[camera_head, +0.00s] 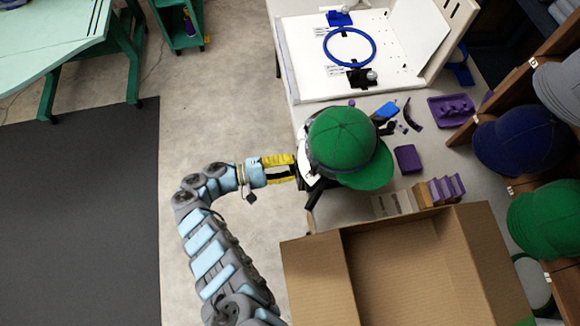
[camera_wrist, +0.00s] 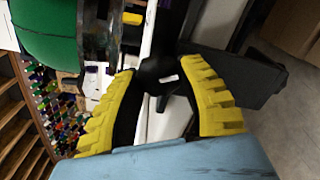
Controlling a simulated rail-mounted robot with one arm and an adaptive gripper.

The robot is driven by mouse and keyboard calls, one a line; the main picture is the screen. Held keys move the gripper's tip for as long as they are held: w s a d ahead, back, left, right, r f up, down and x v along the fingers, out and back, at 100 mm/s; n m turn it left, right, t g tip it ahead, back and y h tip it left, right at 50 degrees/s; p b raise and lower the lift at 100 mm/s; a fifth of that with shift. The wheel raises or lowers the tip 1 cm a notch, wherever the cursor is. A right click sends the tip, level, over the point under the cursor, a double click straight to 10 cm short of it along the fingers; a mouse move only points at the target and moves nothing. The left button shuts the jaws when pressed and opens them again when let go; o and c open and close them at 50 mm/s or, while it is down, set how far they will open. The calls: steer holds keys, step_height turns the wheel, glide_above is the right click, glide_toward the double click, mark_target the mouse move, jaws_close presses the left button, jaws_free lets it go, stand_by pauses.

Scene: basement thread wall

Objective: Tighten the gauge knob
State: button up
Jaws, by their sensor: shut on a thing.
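A green cap (camera_head: 342,140) sits on a fixture at the table's left edge. It also shows at the upper left of the wrist view (camera_wrist: 52,35). My gripper (camera_head: 293,168) reaches in from the left to the fixture's side, just below the cap's left edge. In the wrist view my gripper's yellow-padded fingers (camera_wrist: 158,72) are closed around the black gauge knob (camera_wrist: 153,74), on the cap fixture's side. The fingertips hide part of the knob, and its far side cannot be seen. The knob is too small and covered to make out in the head view.
An open cardboard box (camera_head: 410,265) stands just below the cap in the head view. A white board with a blue hoop (camera_head: 327,45) lies at the back. Purple parts (camera_head: 407,159) are right of the cap. More caps (camera_head: 520,140) fill the right-hand shelves.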

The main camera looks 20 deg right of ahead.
steer(key=m+b, duration=0.1)
steer(key=m, duration=0.3)
steer(key=shift+r+m, duration=0.1)
steer(key=shift+m, duration=0.6)
steer(key=o, duration=1.2)
steer(key=shift+d, duration=0.1)
steer(key=shift+n, duration=0.4)
